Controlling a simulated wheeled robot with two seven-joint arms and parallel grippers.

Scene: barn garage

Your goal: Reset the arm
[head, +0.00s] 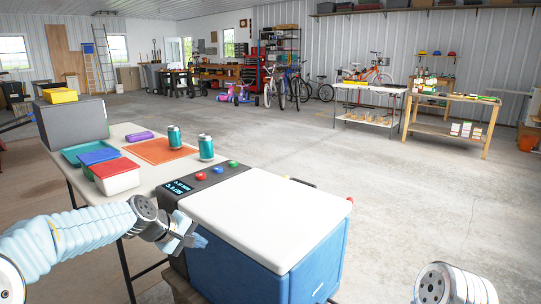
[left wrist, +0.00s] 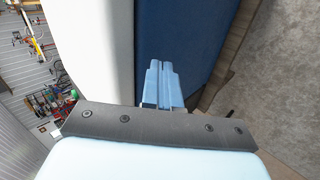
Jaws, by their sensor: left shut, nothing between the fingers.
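My left gripper (head: 199,241) is shut and empty, close to the left side of a blue cooler-like box with a white lid (head: 265,215). In the left wrist view its fingers (left wrist: 163,88) are together, in front of the blue wall (left wrist: 180,40) and beside the white lid (left wrist: 90,50). I cannot tell whether they touch the box. My left arm comes in from the lower left. Part of my right arm (head: 452,285) shows at the lower right; its gripper is out of view.
A white table (head: 75,149) on the left bears two teal cans (head: 206,148), an orange mat (head: 160,151), a red-lidded container (head: 116,175) and a grey box (head: 72,122). The box has a dark panel with buttons (head: 201,176). Open concrete floor (head: 430,190) lies to the right.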

